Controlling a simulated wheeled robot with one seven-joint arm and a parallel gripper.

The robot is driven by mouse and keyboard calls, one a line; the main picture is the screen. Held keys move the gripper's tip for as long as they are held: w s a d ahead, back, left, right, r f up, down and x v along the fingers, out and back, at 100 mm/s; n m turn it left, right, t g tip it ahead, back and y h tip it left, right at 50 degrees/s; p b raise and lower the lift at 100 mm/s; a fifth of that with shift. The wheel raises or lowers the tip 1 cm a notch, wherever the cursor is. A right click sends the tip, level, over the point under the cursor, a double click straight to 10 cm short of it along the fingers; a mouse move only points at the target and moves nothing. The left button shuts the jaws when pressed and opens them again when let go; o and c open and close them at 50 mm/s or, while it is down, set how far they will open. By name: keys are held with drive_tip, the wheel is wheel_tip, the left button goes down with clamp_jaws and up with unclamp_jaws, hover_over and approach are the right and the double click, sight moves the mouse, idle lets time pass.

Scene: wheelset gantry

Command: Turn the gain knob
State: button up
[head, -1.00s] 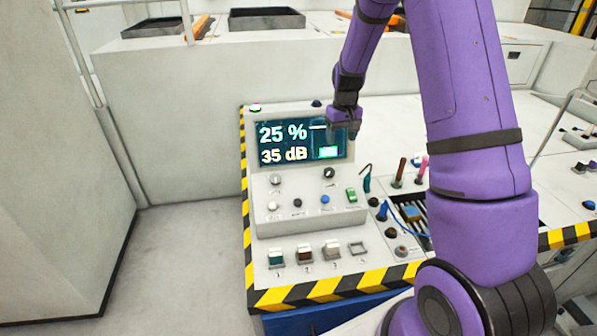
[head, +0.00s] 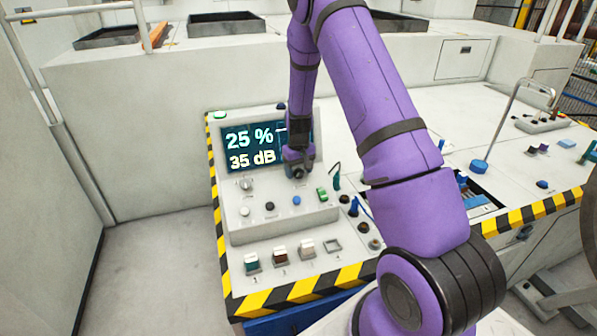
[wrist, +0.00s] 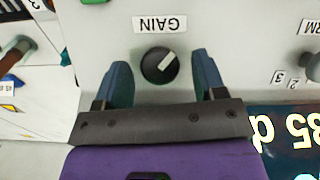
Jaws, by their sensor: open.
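The gain knob (wrist: 160,66) is a round black knob with a pale pointer mark, under a white GAIN label (wrist: 160,24) that reads upside down in the wrist view. My gripper (wrist: 164,82) is open, with one blue finger on each side of the knob and a visible gap on both sides. The fingers do not appear to touch it. In the head view my gripper (head: 297,172) is at the right side of the console face, below the screen, and hides the knob. The console screen (head: 250,147) reads 25 % and 35 dB.
A silver knob (head: 246,184) sits to the left on the same panel. Below are several small buttons and a green switch (head: 321,194). Sample blocks (head: 280,254) stand on the front ledge. Upright tools (head: 337,181) stand close to the right of my gripper.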

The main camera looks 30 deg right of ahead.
drive_tip(key=shift+f, duration=0.3)
drive_tip(key=c, duration=0.9)
